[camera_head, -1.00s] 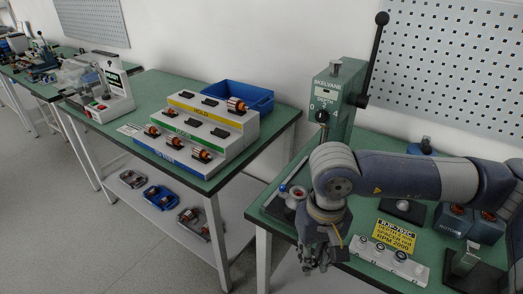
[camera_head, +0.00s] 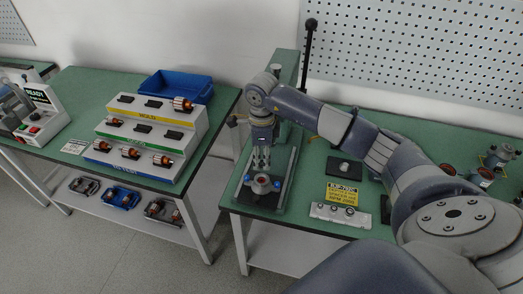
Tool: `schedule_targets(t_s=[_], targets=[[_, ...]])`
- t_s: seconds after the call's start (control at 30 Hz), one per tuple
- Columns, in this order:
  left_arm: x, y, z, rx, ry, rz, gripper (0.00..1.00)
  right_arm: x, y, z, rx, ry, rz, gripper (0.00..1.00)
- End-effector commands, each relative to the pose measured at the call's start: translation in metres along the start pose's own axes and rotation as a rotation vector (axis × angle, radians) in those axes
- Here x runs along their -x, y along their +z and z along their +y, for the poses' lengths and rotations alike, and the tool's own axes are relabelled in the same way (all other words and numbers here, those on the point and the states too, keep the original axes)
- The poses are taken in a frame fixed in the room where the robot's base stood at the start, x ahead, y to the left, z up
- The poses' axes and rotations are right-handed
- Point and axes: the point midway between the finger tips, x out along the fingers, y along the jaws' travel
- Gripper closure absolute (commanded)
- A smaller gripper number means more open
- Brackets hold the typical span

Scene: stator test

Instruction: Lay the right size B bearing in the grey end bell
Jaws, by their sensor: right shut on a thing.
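My right gripper (camera_head: 262,160) points down over the base of the green press, its fingers close together. What it holds is too small to make out at its fingertips. Just below it, on the press base (camera_head: 281,188), sits a small round grey part with a reddish centre, which looks like the end bell (camera_head: 262,184). I cannot tell whether the gripper touches it. A white bearing rack (camera_head: 325,213) with dark rings on it stands to the right, near the table's front edge. My left gripper is not in view.
The green press column (camera_head: 287,64) and its lever (camera_head: 308,45) rise behind my gripper. A yellow sign (camera_head: 342,193) stands behind the rack, and a black block (camera_head: 344,168) lies farther back. A stepped rotor stand (camera_head: 150,132) and a blue bin (camera_head: 175,86) are on the left table.

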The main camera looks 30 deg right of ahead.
Motion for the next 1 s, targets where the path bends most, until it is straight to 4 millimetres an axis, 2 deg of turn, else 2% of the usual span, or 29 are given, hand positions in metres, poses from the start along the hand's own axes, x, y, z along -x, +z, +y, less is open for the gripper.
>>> schedule_targets(t_s=[0.2,0.6,1.0], targets=[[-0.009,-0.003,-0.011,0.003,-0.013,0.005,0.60,-0.013,0.000,0.000,-0.006,0.000,0.000,0.88],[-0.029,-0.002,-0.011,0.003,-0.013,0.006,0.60,-0.048,0.000,0.000,-0.002,-0.001,-0.002,0.88],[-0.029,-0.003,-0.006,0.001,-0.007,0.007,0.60,-0.050,0.000,0.000,-0.001,-0.001,-0.001,0.88]])
